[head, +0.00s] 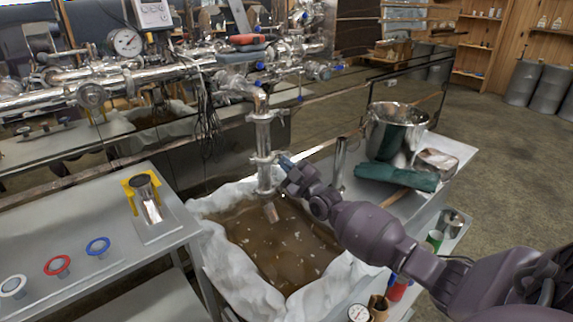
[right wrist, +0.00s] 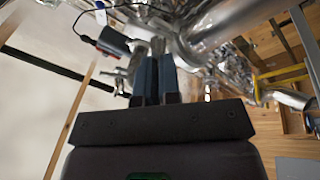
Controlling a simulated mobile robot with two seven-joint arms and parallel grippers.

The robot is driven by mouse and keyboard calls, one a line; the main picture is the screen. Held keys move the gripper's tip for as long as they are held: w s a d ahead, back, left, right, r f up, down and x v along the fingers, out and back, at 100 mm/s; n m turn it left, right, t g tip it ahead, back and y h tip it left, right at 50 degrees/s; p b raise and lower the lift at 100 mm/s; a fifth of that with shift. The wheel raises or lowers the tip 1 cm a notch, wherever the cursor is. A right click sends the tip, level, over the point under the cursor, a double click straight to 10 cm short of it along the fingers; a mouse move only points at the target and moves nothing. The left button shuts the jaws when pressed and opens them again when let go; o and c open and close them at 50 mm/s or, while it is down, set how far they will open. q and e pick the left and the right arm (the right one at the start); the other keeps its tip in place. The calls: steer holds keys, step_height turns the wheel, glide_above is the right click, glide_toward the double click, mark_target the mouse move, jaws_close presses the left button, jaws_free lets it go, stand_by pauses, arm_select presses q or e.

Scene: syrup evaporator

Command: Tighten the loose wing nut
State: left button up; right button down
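A steel drain pipe (head: 264,135) drops from the pipework and has a clamp (head: 263,160) around its lower part. The wing nut is small and mostly hidden by the fingertips, on the right side of this clamp. My right gripper (head: 286,163) reaches in from the right, its blue fingertips at the clamp. In the right wrist view its two blue fingers (right wrist: 156,75) are close together with a narrow gap, and shiny metal shows at their tips. They look shut on the wing nut. How tight the nut is cannot be seen. My left gripper is not in view.
Below the pipe, a white-lined basin (head: 225,258) holds brown liquid. A side table (head: 110,225) at left bears colored ring gaskets and a steel fitting. At right, a bench has a steel pot (head: 396,130) and green cloth (head: 397,177). Hanging cables and pipework lie behind.

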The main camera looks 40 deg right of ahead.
steer(key=shift+a+f+m+t+h+p, duration=0.15)
steer(key=shift+m+h+p, duration=0.2)
steer(key=shift+m+h, duration=1)
steer(key=shift+r+m+t+h+p, duration=0.1)
steer(key=shift+m+h+p, duration=0.25)
steer(key=shift+m, duration=1.9)
steer(key=shift+a+f+m+t+h+p, duration=0.25)
steer(key=shift+m+h, duration=0.65)
steer(key=shift+m, duration=0.9)
steer(key=shift+d+r, duration=0.15)
steer(key=shift+d, duration=0.05)
steer(key=c, duration=1.3)
jaws_free()
steer(key=shift+w, duration=0.1)
steer(key=v, duration=1.1)
steer(key=shift+p, duration=0.4)
